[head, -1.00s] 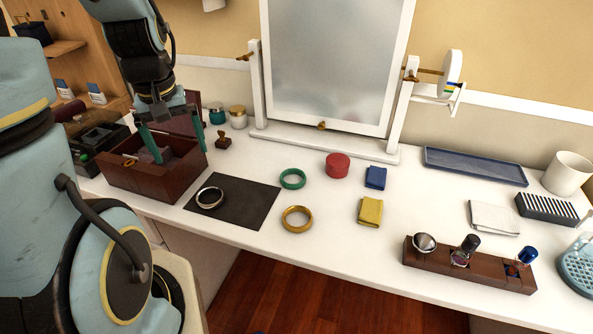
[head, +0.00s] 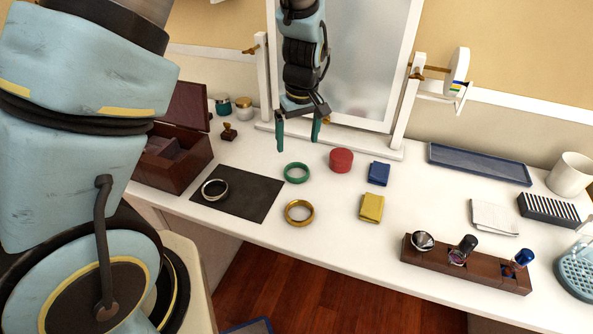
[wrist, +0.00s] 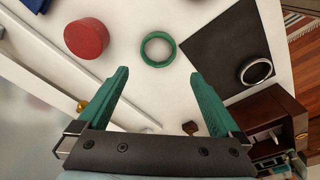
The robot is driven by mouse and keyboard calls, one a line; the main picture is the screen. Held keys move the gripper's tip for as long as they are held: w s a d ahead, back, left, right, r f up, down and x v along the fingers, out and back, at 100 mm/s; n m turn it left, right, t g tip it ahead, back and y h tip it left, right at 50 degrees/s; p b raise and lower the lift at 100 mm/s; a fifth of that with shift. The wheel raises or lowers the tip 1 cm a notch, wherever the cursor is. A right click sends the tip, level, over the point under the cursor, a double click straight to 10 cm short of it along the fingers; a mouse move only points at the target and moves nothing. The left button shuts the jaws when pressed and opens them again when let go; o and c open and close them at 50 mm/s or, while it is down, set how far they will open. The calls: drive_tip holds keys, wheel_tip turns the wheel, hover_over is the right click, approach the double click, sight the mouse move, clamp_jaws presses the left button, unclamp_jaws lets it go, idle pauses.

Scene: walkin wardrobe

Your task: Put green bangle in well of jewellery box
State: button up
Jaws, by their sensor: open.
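The green bangle (head: 296,173) lies flat on the white table, just right of the dark mat's far corner. It also shows in the wrist view (wrist: 158,49), ahead of the fingertips and roughly between their lines. My gripper (head: 299,146) is open and empty, above the table near the mirror's foot, over and slightly behind the bangle. In the wrist view my gripper (wrist: 160,75) shows both green fingers spread wide. The jewellery box (head: 172,172) is dark red wood with its lid raised, at the table's left. My arm hides part of it, and its well is not clearly seen.
A silver bangle (head: 215,189) lies on the dark mat (head: 245,195). A gold bangle (head: 299,212), red round box (head: 341,160), blue cloth (head: 378,173) and yellow cloth (head: 371,207) lie nearby. The mirror (head: 360,60) stands behind; a wooden holder (head: 466,265) is at right.

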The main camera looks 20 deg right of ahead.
drive_tip(key=p, duration=0.1)
hover_over(296, 174)
drive_tip(key=s, duration=0.1)
wheel_tip(296, 174, down, 6)
drive_tip(key=shift+s+r, duration=0.15)
drive_tip(key=shift+r, duration=0.05)
drive_tip(key=shift+w+f+p, duration=0.2)
drive_tip(key=shift+f+p, duration=0.4)
drive_tip(key=shift+f, duration=0.7)
drive_tip(key=shift+w+f+p, duration=0.15)
drive_tip(key=shift+f+p, duration=0.45)
drive_tip(key=shift+f, duration=0.7)
drive_tip(key=shift+c, duration=0.4)
drive_tip(key=shift+r, duration=0.1)
drive_tip(key=c, duration=1.1)
